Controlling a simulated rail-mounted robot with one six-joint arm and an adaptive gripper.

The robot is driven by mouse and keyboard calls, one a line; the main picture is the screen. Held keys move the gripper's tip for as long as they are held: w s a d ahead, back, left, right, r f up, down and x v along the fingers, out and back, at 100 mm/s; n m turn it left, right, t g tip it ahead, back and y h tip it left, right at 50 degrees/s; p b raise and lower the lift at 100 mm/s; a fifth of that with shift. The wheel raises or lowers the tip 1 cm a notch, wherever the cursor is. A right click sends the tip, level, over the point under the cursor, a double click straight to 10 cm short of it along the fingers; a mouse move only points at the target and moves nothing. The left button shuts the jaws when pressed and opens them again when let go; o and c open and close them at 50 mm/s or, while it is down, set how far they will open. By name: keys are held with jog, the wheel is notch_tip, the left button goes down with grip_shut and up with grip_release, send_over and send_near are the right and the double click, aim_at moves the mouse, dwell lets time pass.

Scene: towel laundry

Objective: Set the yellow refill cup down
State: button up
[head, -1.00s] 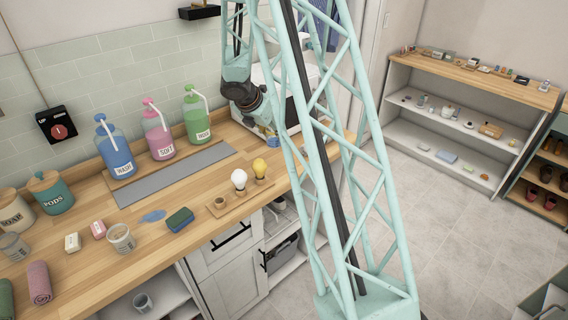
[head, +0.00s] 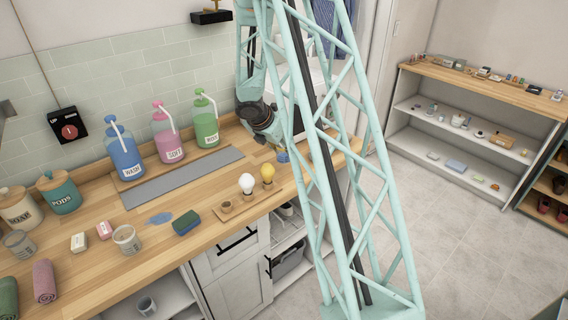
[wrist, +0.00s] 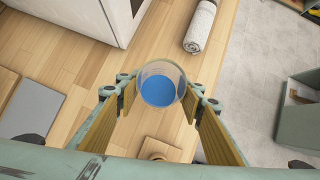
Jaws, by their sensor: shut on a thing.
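The refill cup (wrist: 162,84) is a clear cup with blue contents; no yellow shows on it in the wrist view. My gripper (wrist: 160,95) has its two tan-padded fingers on either side of the cup, shut on it. The cup looks upright, seen from above, over the wooden counter (wrist: 75,50). I cannot tell whether its base touches the wood. In the head view my gripper is largely hidden behind my lattice mast; a small blue patch (head: 283,157) shows near it, probably the cup.
A rolled grey towel (wrist: 200,27) lies beyond the cup, near a white appliance (wrist: 95,15). Pump bottles (head: 170,145) stand at the back. Bare wood surrounds the cup.

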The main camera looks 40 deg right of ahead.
aim_at(284, 159)
jog(key=shift+f, duration=0.55)
jog(key=shift+f+b, duration=0.55)
jog(key=shift+f, duration=1.3)
jog(key=shift+f, duration=0.2)
jog(key=o, duration=0.8)
jog(key=shift+r, duration=0.25)
jog(key=shift+a+r, duration=0.15)
jog(key=shift+r, duration=0.1)
jog(key=p+v, duration=0.2)
jog(key=v, duration=0.9)
